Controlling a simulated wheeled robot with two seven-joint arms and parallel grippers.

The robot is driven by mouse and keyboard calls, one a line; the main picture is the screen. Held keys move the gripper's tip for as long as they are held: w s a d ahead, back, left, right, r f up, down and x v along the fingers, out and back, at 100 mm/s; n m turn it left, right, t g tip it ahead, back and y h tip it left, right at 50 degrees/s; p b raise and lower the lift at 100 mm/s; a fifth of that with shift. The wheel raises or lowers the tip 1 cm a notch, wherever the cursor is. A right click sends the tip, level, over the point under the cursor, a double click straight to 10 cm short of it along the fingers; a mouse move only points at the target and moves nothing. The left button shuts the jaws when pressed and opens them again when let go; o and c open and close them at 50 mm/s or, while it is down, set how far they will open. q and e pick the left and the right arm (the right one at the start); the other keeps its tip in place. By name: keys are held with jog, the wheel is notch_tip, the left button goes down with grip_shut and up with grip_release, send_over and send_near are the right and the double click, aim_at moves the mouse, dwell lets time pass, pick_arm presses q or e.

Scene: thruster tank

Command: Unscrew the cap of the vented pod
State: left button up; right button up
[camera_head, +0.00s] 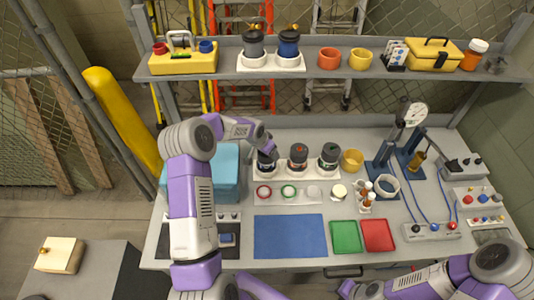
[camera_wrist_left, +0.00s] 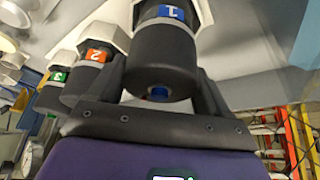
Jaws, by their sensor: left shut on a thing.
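Three dark pods stand in a white rack (camera_head: 315,172) at the back of the bench. Pod 1 (camera_head: 266,173) is leftmost, pod 2 (camera_head: 298,158) is in the middle and pod 3 (camera_head: 329,158) is at the right. In the left wrist view pod 1 (camera_wrist_left: 170,14) has a blue label, and its dark grey cap (camera_wrist_left: 160,65) has a small blue centre. My left gripper (camera_wrist_left: 165,88) is shut on this cap, one finger on each side. It also shows at pod 1 in the head view (camera_head: 268,153). I cannot tell vents on any pod. My right gripper is outside the view.
In front of the rack is a white holder (camera_head: 300,200) with red and green rings. A teal box (camera_head: 226,172) is close to my left arm. A gauge stand (camera_head: 402,135) stands right.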

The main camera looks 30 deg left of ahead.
pick_arm(q)
jog(key=shift+d+f+n+y+b, duration=0.1)
jog(key=shift+n+y+b, duration=0.35)
jog(key=shift+n+b, duration=0.85)
jog(key=shift+d+n+y+b, duration=0.1)
jog(key=shift+n+y+b, duration=0.35)
jog(key=shift+n+b, duration=0.8)
jog(key=shift+n+g+y+b, duration=0.3)
jog(key=shift+n+y+b, duration=0.3)
jog(key=shift+n+b, duration=1.55)
jog(key=shift+b, duration=0.5)
jog(key=shift+n+g+y+b, duration=0.4)
jog(key=shift+n+y, duration=0.1)
jog(key=shift+n, duration=0.5)
jog(key=n+g, duration=0.1)
jog(key=n, duration=0.2)
jog(key=shift+n+y, duration=0.3)
jog(key=shift+y, duration=0.1)
